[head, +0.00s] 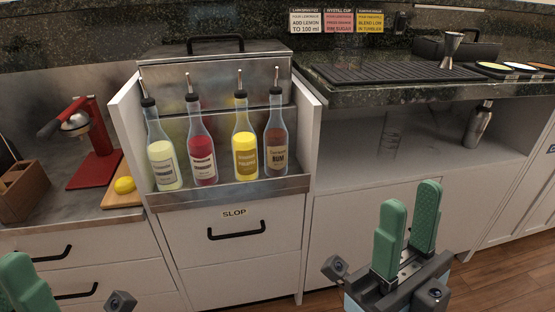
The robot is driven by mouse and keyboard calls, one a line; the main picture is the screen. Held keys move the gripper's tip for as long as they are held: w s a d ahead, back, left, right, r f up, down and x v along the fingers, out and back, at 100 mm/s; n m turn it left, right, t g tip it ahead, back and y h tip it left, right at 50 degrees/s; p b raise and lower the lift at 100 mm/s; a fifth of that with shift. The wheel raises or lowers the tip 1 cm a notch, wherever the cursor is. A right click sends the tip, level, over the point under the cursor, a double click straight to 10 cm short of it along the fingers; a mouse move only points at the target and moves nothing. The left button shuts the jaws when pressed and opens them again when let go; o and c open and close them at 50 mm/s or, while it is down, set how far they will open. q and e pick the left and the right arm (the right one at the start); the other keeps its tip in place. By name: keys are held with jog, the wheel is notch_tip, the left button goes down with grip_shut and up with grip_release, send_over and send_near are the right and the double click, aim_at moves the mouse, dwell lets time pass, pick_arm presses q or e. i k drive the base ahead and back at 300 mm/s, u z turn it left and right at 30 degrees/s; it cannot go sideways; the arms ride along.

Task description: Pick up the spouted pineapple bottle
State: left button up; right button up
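Several spouted bottles stand upright in a row in an open metal-fronted rack. My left gripper (25,285) shows only partly at the bottom left corner, apart from the bottles.
A pale-yellow bottle (162,154) stands leftmost in the rack (232,195). A red juicer (95,150) and a lemon (124,185) on a board are at the left. A shaker (479,124) stands on the right shelf. The space before the rack is clear.

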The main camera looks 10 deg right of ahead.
aim_at(245, 147)
jog(key=z, duration=0.95)
jog(key=i, duration=0.35)
jog(key=z, duration=0.1)
